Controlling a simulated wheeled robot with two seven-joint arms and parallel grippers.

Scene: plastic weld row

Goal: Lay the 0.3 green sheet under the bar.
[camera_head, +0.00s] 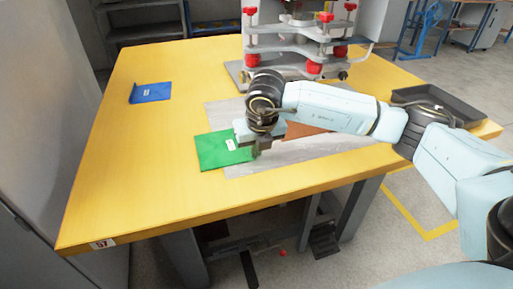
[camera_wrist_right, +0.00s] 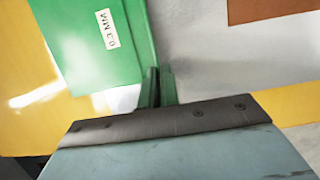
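The green sheet (camera_head: 214,152) lies at the left edge of the grey mat, partly over the yellow table. Its white label reads 0.3 MM in the right wrist view (camera_wrist_right: 88,45). A raised lip runs along its right edge. My right gripper (camera_head: 257,150) is at that edge; in the wrist view its narrow fingers (camera_wrist_right: 159,88) appear closed on the lip's near end. Whether the sheet is lifted is hard to tell. The grey machine with red knobs (camera_head: 298,48) stands at the back; I cannot clearly pick out its bar. My left gripper is out of view.
A blue sheet (camera_head: 152,93) with a raised edge lies at the left of the yellow table (camera_head: 130,185). A reddish-brown sheet (camera_head: 300,132) lies on the grey mat (camera_head: 310,152), partly behind my right arm. A dark tray (camera_head: 462,106) sits at the right.

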